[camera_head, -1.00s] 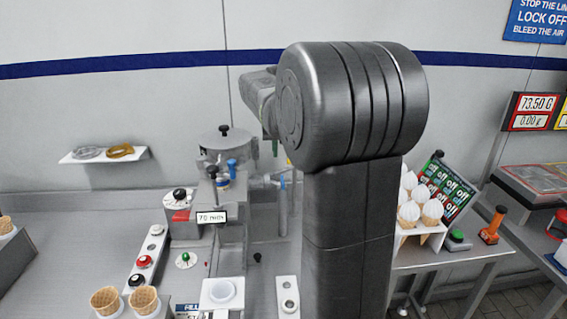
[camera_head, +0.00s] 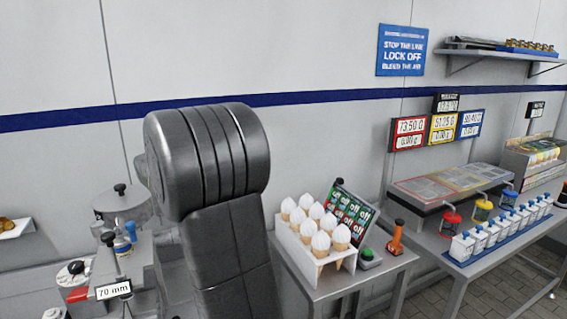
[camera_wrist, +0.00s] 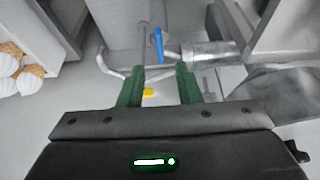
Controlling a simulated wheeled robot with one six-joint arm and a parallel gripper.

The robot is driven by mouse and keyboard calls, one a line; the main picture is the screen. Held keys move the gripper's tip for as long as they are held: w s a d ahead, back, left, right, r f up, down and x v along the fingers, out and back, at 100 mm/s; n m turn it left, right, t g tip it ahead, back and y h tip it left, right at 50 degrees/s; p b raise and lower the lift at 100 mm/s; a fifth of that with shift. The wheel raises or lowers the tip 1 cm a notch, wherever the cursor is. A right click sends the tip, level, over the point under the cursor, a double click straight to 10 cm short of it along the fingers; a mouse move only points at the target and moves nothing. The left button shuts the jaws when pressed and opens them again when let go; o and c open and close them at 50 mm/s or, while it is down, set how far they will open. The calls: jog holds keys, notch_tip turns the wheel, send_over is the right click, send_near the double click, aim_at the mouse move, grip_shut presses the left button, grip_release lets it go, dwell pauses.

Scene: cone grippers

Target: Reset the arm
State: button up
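My gripper (camera_wrist: 160,88) shows in the wrist view with its two green fingers apart and nothing held between them. Beyond the fingers are a bent metal bar, a blue lever (camera_wrist: 158,44) and a metal pipe (camera_wrist: 209,54). A small yellow piece (camera_wrist: 148,93) shows between the fingers; I cannot tell how far off it is. In the head view my dark arm stands raised and bent, left of the middle, and hides part of the filling machine (camera_head: 122,205). My gripper is hidden there.
Farther right, a table holds pump dispensers (camera_head: 500,236). A wall shelf (camera_head: 500,52) is above.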

jog(key=p+x, duration=0.1)
jog(key=x, duration=0.6)
jog(key=shift+d, duration=0.1)
jog(key=shift+s+r, duration=0.1)
jog(key=b+v, duration=0.2)
jog(key=v, duration=1.2)
jog(key=p+x, duration=0.2)
jog(key=x, duration=1.1)
jog(key=shift+f, duration=0.35)
jog(key=shift+w+f, duration=0.1)
jog(key=shift+w, duration=0.2)
jog(key=shift+n+y+p, duration=0.3)
jog(key=shift+n+p, duration=0.25)
jog(key=shift+n, duration=0.35)
jog(key=shift+d+n+g+y+p, duration=0.1)
jog(key=shift+n+g+y+p, duration=0.35)
jog(key=shift+n, duration=0.9)
jog(key=shift+n+g+y+p, duration=0.25)
jog(key=shift+n+g+p, duration=0.4)
jog(key=shift+n, duration=0.7)
jog(key=b+v, duration=0.2)
jog(key=v, duration=1.1)
jog(key=shift+s+r+b, duration=0.15)
jog(key=shift+r+b, duration=0.2)
